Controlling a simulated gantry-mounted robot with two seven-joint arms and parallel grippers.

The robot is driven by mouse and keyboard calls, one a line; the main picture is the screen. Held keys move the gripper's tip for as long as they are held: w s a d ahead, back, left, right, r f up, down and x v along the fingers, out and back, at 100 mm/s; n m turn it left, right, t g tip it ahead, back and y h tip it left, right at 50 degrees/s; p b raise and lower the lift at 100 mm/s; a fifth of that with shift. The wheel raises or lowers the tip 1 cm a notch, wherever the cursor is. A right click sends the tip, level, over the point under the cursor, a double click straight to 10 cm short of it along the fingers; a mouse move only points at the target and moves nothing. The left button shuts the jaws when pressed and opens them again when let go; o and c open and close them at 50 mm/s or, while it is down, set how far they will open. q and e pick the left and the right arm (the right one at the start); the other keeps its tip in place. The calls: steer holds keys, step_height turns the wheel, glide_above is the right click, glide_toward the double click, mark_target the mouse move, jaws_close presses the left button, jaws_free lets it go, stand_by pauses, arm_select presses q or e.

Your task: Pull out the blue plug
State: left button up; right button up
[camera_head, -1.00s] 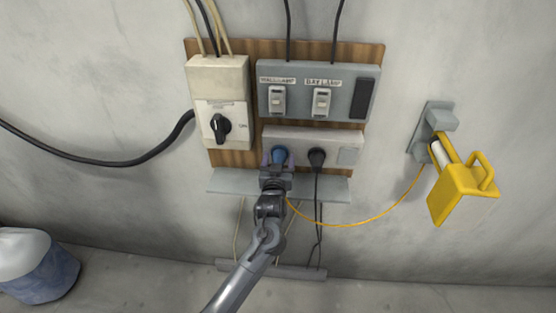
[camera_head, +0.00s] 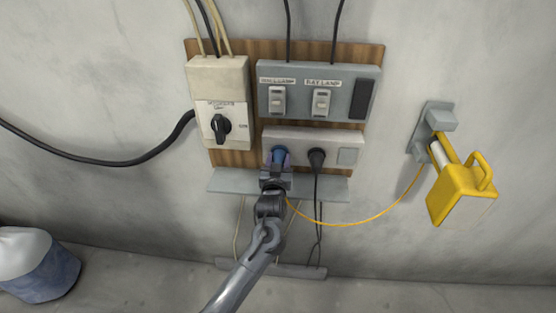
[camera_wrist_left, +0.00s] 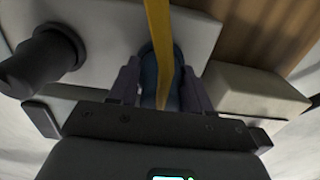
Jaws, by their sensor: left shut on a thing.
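The blue plug (camera_head: 279,153) is at the left place of the light grey socket strip (camera_head: 336,142), low on the wooden board. My left gripper (camera_head: 278,162) is shut on it from below, one finger on each side. In the left wrist view, the blue plug (camera_wrist_left: 150,75) is between the two dark fingers (camera_wrist_left: 160,88), with its yellow cable running across it. Whether the plug is fully seated or slightly drawn out cannot be told. My right gripper is not in view.
A black plug (camera_head: 316,156) sits close to the right of the blue one. A grey shelf (camera_head: 225,182) runs below the strip. The yellow cable (camera_head: 355,224) leads to a yellow lamp (camera_head: 458,192) on a wall bracket. A rotary switch box (camera_head: 220,100) is up left.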

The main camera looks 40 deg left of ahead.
arm_select(q)
jaws_close()
steer(key=shift+s+r, duration=0.1)
steer(key=shift+p+v, duration=2)
steer(key=shift+v, duration=0.9)
